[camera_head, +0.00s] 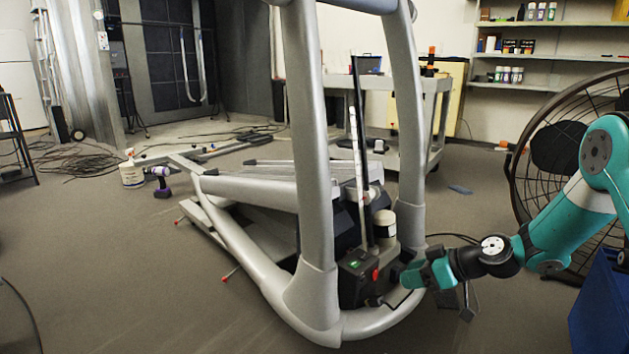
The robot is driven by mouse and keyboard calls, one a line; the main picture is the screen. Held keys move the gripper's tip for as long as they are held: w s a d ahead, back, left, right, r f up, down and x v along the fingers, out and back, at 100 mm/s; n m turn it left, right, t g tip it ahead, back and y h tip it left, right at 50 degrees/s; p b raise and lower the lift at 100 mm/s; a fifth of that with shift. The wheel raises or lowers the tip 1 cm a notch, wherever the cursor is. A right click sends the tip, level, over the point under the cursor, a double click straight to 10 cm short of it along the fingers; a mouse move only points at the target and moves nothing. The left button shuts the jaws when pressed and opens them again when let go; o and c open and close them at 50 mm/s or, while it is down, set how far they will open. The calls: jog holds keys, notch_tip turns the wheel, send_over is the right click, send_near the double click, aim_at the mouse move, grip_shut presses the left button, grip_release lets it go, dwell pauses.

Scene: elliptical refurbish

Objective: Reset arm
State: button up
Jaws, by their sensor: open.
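My teal and black arm reaches in from the right edge. My gripper (458,303) is at its end, low beside the front right of the grey elliptical machine (312,150). Its two small fingers look spread apart, with nothing seen between them. The teal wrist overlaps the machine's right upright and base in the picture, and I cannot tell if they touch. A black box with a green light and a red knob (358,278) sits inside the frame, left of the wrist.
A large fan-like wheel (521,180) and a blue bin (597,305) stand close to the arm at right. A workbench (436,100) is behind the machine. A purple drill (161,182) and white tub (131,170) are on the floor at left. The left foreground floor is mostly clear.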

jog(key=s+a+r+g+p, duration=0.1)
jog(key=s+a+r, duration=0.2)
jog(key=r, duration=0.2)
jog(key=s+a+r+g, duration=0.2)
jog(key=s+a+r, duration=0.1)
jog(key=r, duration=0.2)
jog(key=s+a+r+m+g+h+p, duration=0.15)
jog(key=s+r, duration=0.35)
jog(key=s, duration=0.5)
jog(key=s+r+h+p, duration=0.25)
jog(key=s+r, duration=0.25)
jog(key=s, duration=0.4)
jog(key=s+a+r+m+g+h+p, duration=0.1)
jog(key=s+r+h+p, duration=0.1)
jog(key=s+r, duration=0.6)
notch_tip(320, 180, up, 34)
jog(key=s+p, duration=0.1)
jog(key=p, duration=3.5)
jog(key=shift+s, duration=0.2)
jog(key=shift+d+f, duration=0.1)
